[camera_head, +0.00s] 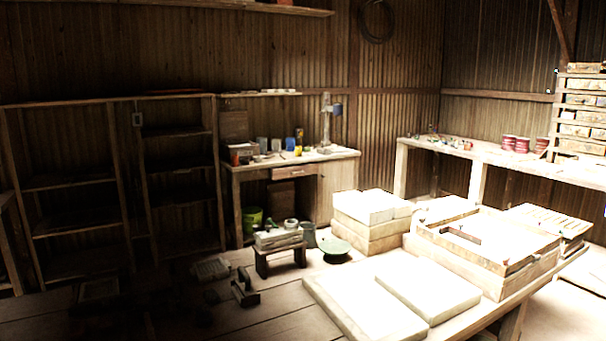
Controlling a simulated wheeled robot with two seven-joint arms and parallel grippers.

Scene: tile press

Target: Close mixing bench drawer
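A wooden bench (335,157) stands against the back wall, with cans, jars and a lamp on its top. It is probably the mixing bench. A drawer with a wooden front (295,172) sits just under its top. From this distance I cannot tell whether the drawer sticks out or how far. Neither of my grippers is in view.
A table with pale slabs (428,288) fills the right foreground. Empty shelves (75,181) line the left. Loose items lie on the floor.

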